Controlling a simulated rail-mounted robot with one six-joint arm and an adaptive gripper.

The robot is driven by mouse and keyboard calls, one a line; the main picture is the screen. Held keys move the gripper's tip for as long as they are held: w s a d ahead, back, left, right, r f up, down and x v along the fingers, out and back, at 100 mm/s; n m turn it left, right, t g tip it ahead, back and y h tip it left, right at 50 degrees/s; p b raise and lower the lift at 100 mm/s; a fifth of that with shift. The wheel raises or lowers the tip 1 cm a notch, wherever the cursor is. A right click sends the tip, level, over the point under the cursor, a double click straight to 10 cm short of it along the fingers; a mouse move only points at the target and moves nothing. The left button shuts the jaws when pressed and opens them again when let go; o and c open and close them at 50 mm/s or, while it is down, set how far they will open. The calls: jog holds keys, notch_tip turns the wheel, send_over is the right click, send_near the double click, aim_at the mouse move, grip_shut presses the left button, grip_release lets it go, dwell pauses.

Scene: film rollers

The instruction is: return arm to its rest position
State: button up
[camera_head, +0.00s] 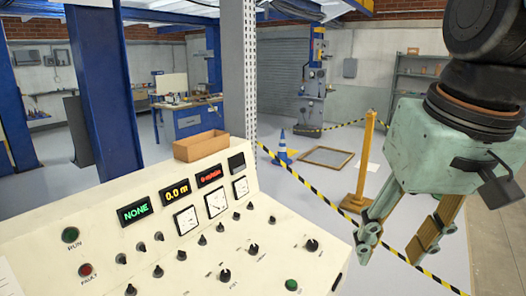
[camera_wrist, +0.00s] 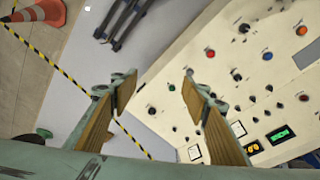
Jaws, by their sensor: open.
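My gripper (camera_head: 398,248) hangs at the right of the head view, pointing down, its two wood-toned fingers apart and nothing between them. It is beside the right edge of a cream control panel (camera_head: 270,262), above the floor. The upper part of my arm is cut off by the head view's edge.
A cardboard box (camera_head: 201,145) sits on the panel's back edge. A blue cone (camera_head: 282,150) stands on open floor. An orange cone (camera_wrist: 40,14) shows in the wrist view.

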jog(key=s+f, duration=0.3)
jog(key=s, duration=0.7)
jog(key=shift+s+d+f+n+t+b, duration=0.15)
jog(key=shift+d+f+n+t+b, duration=0.15)
jog(key=shift+t+b, duration=0.1)
dwell(0.9)
jog(key=shift+f+b, duration=2.35)
jog(key=shift+b, duration=0.05)
notch_tip(320, 180, down, 8)
jog(key=b, duration=0.8)
jog(key=shift+f, duration=0.25)
jog(key=shift+r, duration=0.15)
notch_tip(320, 180, up, 8)
jog(key=p, duration=0.8)
jog(key=shift+r, duration=0.15)
